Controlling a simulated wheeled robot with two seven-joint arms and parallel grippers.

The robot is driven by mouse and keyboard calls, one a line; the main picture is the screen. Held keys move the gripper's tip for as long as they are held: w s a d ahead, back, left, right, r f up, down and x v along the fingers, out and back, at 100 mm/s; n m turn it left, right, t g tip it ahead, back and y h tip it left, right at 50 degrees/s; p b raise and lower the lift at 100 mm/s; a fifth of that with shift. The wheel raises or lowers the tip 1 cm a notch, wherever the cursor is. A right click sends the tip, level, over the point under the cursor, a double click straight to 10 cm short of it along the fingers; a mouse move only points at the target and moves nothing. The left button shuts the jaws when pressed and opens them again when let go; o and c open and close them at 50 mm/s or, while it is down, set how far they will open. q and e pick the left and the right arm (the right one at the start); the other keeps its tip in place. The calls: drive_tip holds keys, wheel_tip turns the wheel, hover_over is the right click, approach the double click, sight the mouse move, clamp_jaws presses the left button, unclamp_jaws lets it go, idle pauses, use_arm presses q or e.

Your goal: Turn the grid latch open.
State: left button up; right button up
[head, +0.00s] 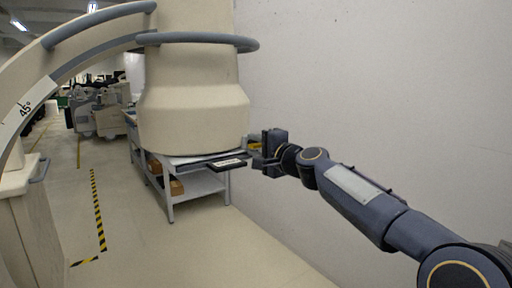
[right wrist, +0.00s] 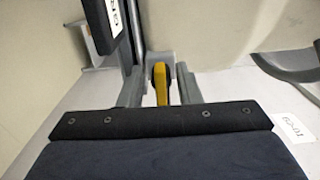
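The grid latch (right wrist: 160,82), a yellow lever with a dark edge, shows in the right wrist view between the two grey fingers of my right gripper (right wrist: 160,88). A gap shows on each side of the lever, so the gripper is open around it and does not clamp it. In the head view my right gripper (head: 259,163) is at the right edge of the big cream machine head, and a bit of yellow shows beside it. A dark plate with a white label (head: 228,163) lies just left of the gripper. My left gripper is not in view.
The cream C-arm machine (head: 193,100) with grey rails fills the left and middle. A grey cart (head: 200,184) with brown boxes stands below its head. A white wall (head: 380,80) is close on the right. Floor in front of the cart is clear.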

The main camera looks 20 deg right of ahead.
drive_tip(key=b+v, duration=0.2)
drive_tip(key=v, duration=0.5)
drive_tip(key=shift+s+d, duration=0.15)
drive_tip(key=shift+s, duration=0.2)
drive_tip(key=shift+s, duration=0.1)
drive_tip(key=s+a+f+n+g+h, duration=0.1)
drive_tip(key=s+f+n+g, duration=0.5)
drive_tip(key=s+f, duration=1.2)
drive_tip(key=s+a+f+n+g+h, duration=0.1)
drive_tip(key=s+f+n+g, duration=0.45)
drive_tip(key=s+f, duration=1.25)
wheel_tip(320, 180, up, 15)
drive_tip(key=p, duration=1.3)
drive_tip(key=shift+s+d+r+n, duration=0.15)
drive_tip(key=shift+s+r+n, duration=0.1)
drive_tip(key=shift+s+n, duration=0.15)
